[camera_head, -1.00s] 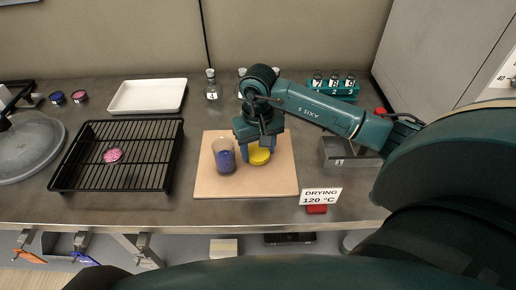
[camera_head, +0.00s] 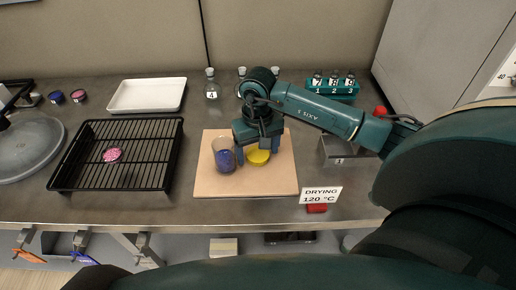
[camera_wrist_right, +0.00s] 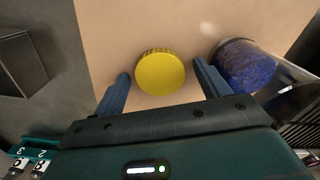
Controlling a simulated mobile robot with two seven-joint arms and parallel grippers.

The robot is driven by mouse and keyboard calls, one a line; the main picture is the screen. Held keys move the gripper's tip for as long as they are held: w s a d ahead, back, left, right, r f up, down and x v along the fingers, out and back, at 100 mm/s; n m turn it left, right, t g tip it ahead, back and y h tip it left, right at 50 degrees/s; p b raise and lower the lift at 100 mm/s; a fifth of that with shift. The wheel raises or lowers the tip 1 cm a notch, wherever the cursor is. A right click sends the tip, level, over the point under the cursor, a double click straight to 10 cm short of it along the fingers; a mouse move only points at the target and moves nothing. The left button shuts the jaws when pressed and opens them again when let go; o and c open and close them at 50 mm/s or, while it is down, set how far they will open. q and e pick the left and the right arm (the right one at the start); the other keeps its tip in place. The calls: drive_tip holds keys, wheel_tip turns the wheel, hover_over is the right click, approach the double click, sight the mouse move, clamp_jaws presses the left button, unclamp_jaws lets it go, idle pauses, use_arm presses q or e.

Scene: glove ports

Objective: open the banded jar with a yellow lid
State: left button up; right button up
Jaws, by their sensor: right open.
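A round yellow lid (camera_head: 258,158) with a ridged edge is on the tan board. In the right wrist view the lid (camera_wrist_right: 160,72) sits between my right gripper's two fingers, with a gap on each side. Whether a jar body is under it is hidden from above. My right gripper (camera_head: 258,152) is open and points down around the lid; it also shows in the right wrist view (camera_wrist_right: 161,72). A clear vessel with blue contents (camera_head: 225,160) stands just left of the gripper, close to its left finger. My left gripper is not in view.
The tan board (camera_head: 215,188) has free room at its front. A black rack (camera_head: 150,180) holding a pink piece is to the left, a white tray (camera_head: 147,95) behind it. A metal bin (camera_head: 340,152) and a drying sign (camera_head: 321,195) are to the right.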

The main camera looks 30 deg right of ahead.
sight(258, 154)
wheel_tip(258, 154, up, 12)
drive_tip(key=b, duration=0.1)
drive_tip(key=shift+r, duration=0.1)
